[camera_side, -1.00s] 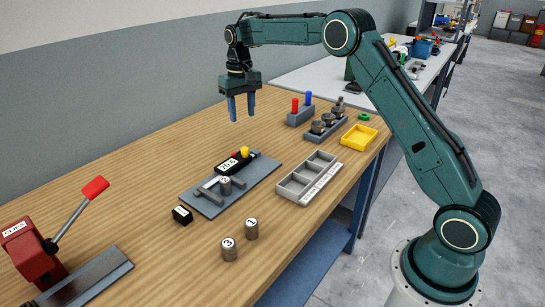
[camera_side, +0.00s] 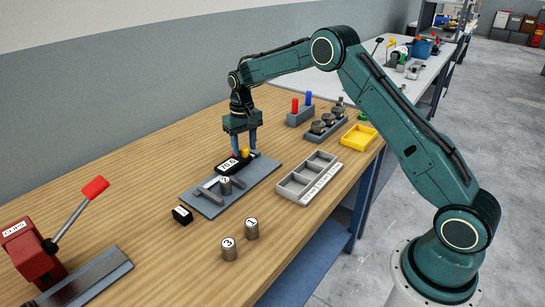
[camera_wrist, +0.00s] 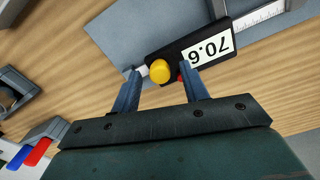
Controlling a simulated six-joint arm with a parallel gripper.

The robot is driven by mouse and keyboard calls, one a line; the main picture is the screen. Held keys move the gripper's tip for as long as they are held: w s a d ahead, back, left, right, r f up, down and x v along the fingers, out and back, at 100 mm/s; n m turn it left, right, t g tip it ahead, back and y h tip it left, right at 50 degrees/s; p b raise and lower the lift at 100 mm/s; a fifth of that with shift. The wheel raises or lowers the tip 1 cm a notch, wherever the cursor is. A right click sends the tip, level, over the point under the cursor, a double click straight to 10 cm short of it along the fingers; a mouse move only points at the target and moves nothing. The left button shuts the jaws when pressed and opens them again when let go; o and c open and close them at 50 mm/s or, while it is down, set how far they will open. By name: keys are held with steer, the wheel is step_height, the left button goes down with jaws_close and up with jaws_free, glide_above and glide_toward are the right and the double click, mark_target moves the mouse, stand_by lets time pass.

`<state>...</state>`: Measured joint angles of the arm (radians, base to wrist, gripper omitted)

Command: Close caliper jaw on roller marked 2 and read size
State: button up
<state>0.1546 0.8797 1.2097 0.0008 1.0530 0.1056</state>
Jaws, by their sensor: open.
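The caliper lies on a grey plate (camera_side: 207,203), with a black display housing (camera_side: 232,164) and a yellow knob (camera_side: 245,153). The roller marked 2 (camera_side: 225,186) stands upright between the caliper's jaws; whether both touch it I cannot tell. My gripper (camera_side: 244,156) points down over the display end. In the wrist view its fingers (camera_wrist: 160,73) are apart, one on each side of the yellow knob (camera_wrist: 160,71), with visible gaps. The display (camera_wrist: 208,51) seems to read 70.6, seen upside down. The roller is not in the wrist view.
Rollers marked 3 (camera_side: 229,248) and 1 (camera_side: 251,229) stand in front of the plate. A black tag block (camera_side: 182,214) is near its left end. A grey compartment tray (camera_side: 308,178) and yellow tray (camera_side: 358,136) are to the right. A red lever press (camera_side: 35,250) is front left.

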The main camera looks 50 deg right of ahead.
mark_target(236, 162)
steer(key=shift+c, duration=0.5)
jaws_close()
steer(key=shift+a, duration=2.15)
steer(key=shift+o, duration=0.5)
jaws_free()
step_height(236, 162, up, 14)
